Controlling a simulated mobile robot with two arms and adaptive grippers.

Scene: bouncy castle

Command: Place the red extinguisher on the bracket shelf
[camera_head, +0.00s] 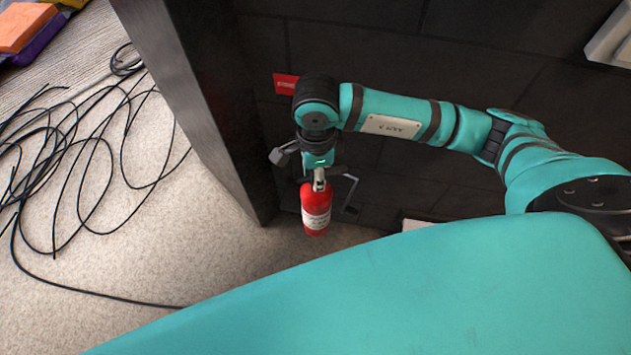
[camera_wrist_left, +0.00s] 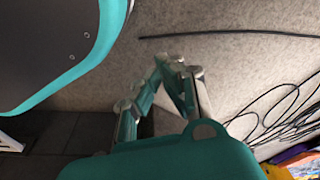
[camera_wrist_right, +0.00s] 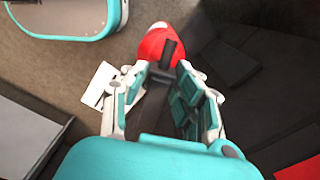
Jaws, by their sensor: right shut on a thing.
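The red extinguisher (camera_head: 316,208) hangs upright below my right gripper (camera_head: 319,176) in the head view, with a white label on its front. My right gripper is shut on its top part. In the right wrist view the red body (camera_wrist_right: 157,45) shows beyond the fingertips (camera_wrist_right: 158,75), with a dark piece between them. A thin grey bent bar (camera_head: 352,192) is just right of the extinguisher; I cannot tell if it is a finger or part of a bracket. I cannot clearly make out the bracket shelf.
A dark tiled wall (camera_head: 400,60) stands behind the right arm, with a red sign (camera_head: 286,84) on it. A dark upright panel (camera_head: 205,90) is left of the extinguisher. Loose black cables (camera_head: 75,165) lie on the beige carpet. Colourful blocks (camera_head: 30,30) are at top left.

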